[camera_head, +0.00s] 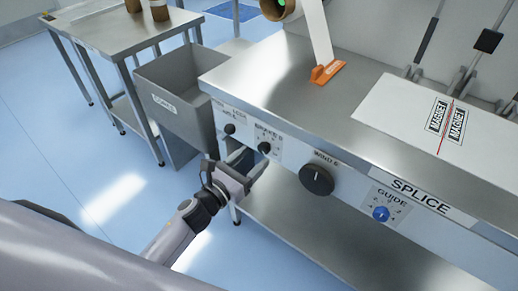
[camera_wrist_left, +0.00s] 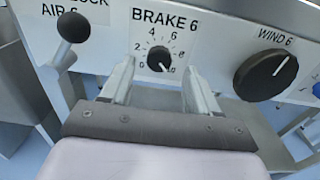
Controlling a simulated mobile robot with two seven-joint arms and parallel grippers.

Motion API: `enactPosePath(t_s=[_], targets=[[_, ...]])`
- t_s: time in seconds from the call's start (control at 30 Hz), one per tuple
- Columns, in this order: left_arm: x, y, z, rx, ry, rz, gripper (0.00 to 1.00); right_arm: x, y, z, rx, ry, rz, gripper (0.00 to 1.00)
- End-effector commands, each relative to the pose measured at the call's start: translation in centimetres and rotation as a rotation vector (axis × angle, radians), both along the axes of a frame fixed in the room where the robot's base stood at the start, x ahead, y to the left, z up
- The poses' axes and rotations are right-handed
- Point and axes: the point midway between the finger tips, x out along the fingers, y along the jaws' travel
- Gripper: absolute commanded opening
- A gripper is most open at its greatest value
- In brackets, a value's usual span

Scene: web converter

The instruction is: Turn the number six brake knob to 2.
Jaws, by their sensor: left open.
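The brake knob (camera_head: 264,148) is a small black dial on the white front panel, under the label "BRAKE 6". In the left wrist view the knob (camera_wrist_left: 160,59) sits in a ring of numbers, and its white mark points down and right, toward the 10. The 2 is at the dial's left. My left gripper (camera_head: 248,162) is open just in front of the panel. In the left wrist view its fingers (camera_wrist_left: 160,75) appear on either side of the dial, with visible gaps to the knob. I cannot tell their depth to the panel. My right gripper is not in view.
A black knob-ended air lock control (camera_wrist_left: 73,27) is left of the dial. The larger wind knob (camera_head: 317,179) and blue guide knob (camera_head: 381,213) are to the right. A grey bin (camera_head: 183,95) stands left of the machine. A lower shelf (camera_head: 290,220) lies below the panel.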

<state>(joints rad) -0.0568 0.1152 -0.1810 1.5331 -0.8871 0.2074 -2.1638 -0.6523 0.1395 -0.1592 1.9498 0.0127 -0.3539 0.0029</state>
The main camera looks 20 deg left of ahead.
Motion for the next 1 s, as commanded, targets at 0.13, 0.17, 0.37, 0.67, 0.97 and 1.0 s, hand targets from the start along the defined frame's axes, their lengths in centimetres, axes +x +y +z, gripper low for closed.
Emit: enactPosePath(t_s=[0.13, 0.17, 0.37, 0.67, 0.97, 1.0], targets=[[2.0, -0.7, 0.1, -0.002, -0.002, 0.001, 0.60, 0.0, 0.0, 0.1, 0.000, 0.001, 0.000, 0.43], [2.3, -0.8, 0.1, -0.002, 0.000, 0.001, 0.60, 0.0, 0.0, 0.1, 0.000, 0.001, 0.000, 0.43], [3.7, -1.3, 0.0, -0.003, 0.001, 0.001, 0.60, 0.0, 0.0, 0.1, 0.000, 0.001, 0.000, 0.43], [4.0, -1.4, 0.0, -0.003, 0.001, 0.001, 0.60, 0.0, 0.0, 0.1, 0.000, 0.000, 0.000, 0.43], [4.0, -1.4, 0.0, -0.003, 0.001, 0.001, 0.04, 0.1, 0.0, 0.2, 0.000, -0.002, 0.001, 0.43], [4.0, -1.4, 0.0, -0.004, 0.001, 0.001, 0.04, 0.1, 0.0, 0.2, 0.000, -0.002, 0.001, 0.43]])
